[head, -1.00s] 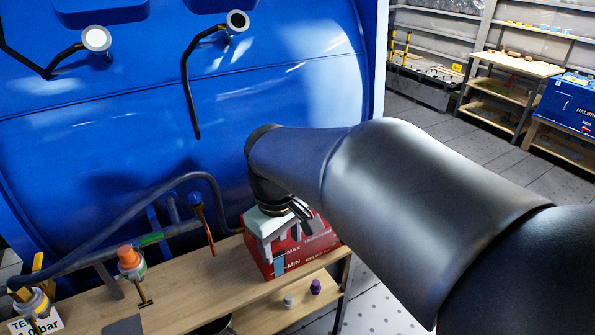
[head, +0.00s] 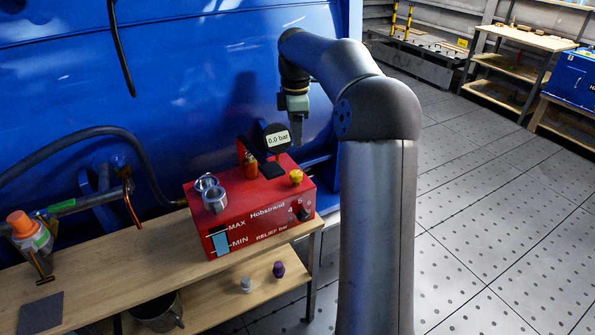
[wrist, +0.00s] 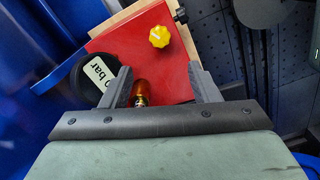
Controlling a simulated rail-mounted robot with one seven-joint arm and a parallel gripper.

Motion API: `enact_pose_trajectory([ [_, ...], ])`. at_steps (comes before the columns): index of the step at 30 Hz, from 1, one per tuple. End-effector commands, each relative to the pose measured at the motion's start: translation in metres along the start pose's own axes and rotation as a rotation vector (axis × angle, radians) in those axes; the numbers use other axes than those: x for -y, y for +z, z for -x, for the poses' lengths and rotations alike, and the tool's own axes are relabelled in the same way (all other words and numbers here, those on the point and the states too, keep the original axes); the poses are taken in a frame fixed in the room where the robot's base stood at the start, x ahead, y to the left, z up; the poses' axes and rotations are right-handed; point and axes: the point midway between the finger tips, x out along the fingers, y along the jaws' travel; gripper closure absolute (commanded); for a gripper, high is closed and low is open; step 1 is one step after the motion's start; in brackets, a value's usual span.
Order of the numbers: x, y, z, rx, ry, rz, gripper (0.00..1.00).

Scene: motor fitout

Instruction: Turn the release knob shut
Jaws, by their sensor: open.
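A red pump box (head: 238,241), marked Hobstrand, stands on the wooden bench. A yellow fluted knob (head: 296,177) sits on its top at the right; in the wrist view the knob (wrist: 159,36) lies beyond my fingertips, between their lines. I take this as the release knob. My gripper (head: 297,143) is open, pointing down above the back right of the box, empty and apart from the knob. It also shows in the wrist view (wrist: 160,75). A black gauge (head: 277,139) reading 0.0 bar stands left of the fingers, with an orange-brown fitting (head: 251,164) beside it.
Metal cup-like fittings (head: 214,199) sit on the box's left top. A black relief knob (head: 305,214) is on its front. A hose (head: 110,130) runs behind the bench (head: 118,270). The blue tank (head: 190,80) is close behind. White and purple pieces (head: 278,269) sit on the lower shelf.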

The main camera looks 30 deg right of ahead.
Motion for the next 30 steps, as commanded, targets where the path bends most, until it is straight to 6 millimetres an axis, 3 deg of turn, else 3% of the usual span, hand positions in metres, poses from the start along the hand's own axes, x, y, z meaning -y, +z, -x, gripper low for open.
enact_pose_trajectory([
  [6,0.001,0.001,-0.052,0.001,-0.004,0.000,0.45],
  [15,0.001,0.000,-0.109,0.001,-0.002,0.000,0.45],
  [21,0.001,0.000,-0.128,0.000,0.000,-0.001,0.45],
  [30,0.000,0.000,-0.131,0.000,0.001,-0.001,0.45],
])
